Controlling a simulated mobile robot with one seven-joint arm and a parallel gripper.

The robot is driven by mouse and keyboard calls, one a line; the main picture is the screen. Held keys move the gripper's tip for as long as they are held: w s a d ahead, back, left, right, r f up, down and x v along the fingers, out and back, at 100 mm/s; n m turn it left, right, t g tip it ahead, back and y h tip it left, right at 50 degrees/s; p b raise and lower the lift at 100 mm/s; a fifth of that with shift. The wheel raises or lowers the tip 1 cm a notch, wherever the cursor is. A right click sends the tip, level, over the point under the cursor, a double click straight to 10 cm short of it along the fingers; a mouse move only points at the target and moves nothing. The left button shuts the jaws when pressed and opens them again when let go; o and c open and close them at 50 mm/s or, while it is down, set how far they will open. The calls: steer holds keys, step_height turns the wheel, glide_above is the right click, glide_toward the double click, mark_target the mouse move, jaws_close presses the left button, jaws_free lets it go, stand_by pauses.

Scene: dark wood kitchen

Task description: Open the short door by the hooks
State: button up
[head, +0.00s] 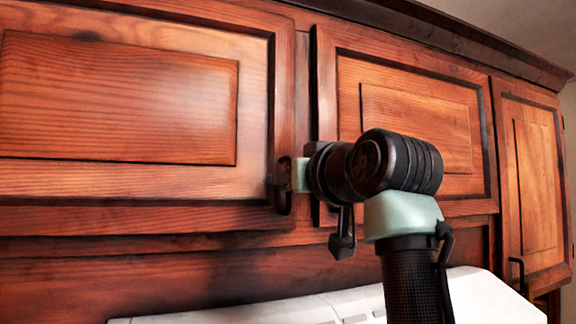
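Two short wooden doors sit side by side high on the cabinet: a left one (120,100) and a middle one (420,115). Both look shut or nearly so. A dark handle (285,201) is at the lower right corner of the left door. My gripper (279,187) reaches left to this handle, and its dark tips overlap the handle in the picture. Whether it is open or shut, or touching the handle, I cannot tell. My wrist covers the lower left of the middle door. No hooks show in this view.
A narrower, taller door (538,180) with a black handle (516,268) stands at the right. A white surface (250,308) lies below the cabinets, partly behind my forearm. A cornice (450,38) runs along the top. Open space shows in front of the left door.

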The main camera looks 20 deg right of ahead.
steer(key=shift+w, duration=0.15)
jaws_close()
stand_by(1.4)
